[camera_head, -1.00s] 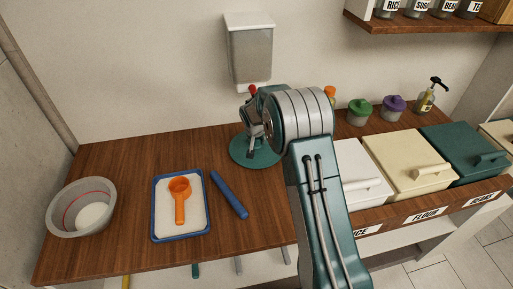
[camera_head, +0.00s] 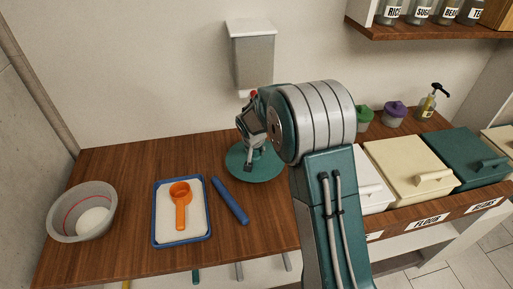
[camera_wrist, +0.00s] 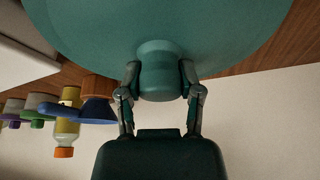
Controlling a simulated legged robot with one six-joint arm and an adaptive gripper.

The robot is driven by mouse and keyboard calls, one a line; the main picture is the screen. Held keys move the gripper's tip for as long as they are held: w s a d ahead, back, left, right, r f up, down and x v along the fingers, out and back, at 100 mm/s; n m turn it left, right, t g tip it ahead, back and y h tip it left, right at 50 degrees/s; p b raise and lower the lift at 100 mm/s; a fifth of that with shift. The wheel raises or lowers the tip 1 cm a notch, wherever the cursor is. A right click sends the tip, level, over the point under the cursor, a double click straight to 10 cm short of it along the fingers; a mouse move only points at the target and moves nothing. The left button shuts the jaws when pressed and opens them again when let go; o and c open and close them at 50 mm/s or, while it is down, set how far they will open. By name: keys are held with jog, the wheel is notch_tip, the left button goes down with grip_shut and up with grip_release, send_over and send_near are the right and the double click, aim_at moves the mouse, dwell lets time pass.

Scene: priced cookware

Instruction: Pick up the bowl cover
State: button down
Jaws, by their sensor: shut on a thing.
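The bowl cover (camera_head: 262,173) is a round teal disc near the back middle of the wooden counter in the head view. Its round knob (camera_wrist: 160,72) shows in the wrist view, below the wide teal disc. My gripper (camera_head: 249,158) is above the cover, and its two fingers are shut on either side of the knob. My arm hides part of the cover's surroundings. Whether the cover is clear of the counter is hard to tell. A grey bowl (camera_head: 66,224) with a red line and something white inside stands at the far left.
A blue tray (camera_head: 154,212) holds an orange scoop (camera_head: 181,205), with a blue rolling pin (camera_head: 230,201) beside it. Lidded bins (camera_head: 400,170) and small jars (camera_head: 394,113) stand to the right. A dispenser (camera_head: 252,58) hangs on the wall above the cover.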

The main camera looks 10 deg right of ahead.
aim_at(252, 174)
jog(key=s+r, duration=0.1)
jog(key=s, duration=0.1)
jog(key=s+a+r, duration=0.1)
jog(key=s, duration=0.1)
jog(key=s+a+r, duration=0.1)
jog(key=s+r, duration=0.1)
jog(key=s, duration=0.1)
jog(key=shift+a, duration=0.2)
jog(key=shift+s, duration=0.1)
